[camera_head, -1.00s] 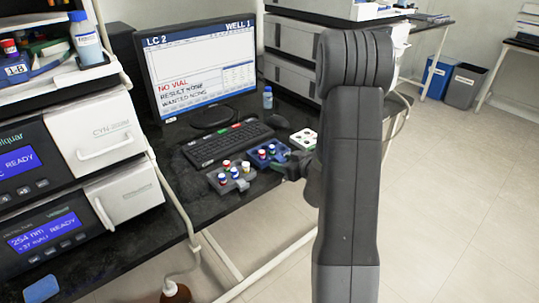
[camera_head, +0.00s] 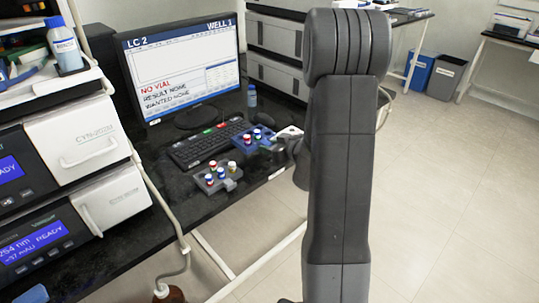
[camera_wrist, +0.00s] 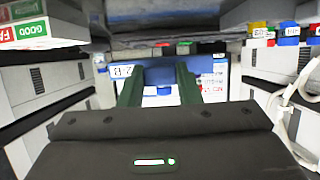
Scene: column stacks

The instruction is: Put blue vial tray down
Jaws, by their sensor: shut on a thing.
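The blue vial tray (camera_head: 247,143), with several capped vials in it, is beside the keyboard near the desk's front edge in the head view. My gripper (camera_head: 280,150) is shut on its right side. The tray seems held a little above the desk, though the gap is hard to see. In the wrist view, the two dark fingers of my gripper (camera_wrist: 159,86) close on the tray's blue part (camera_wrist: 160,88).
A grey vial tray (camera_head: 220,185) stands on the desk in front of the blue one. A small bottle (camera_head: 252,99) stands near the monitor.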

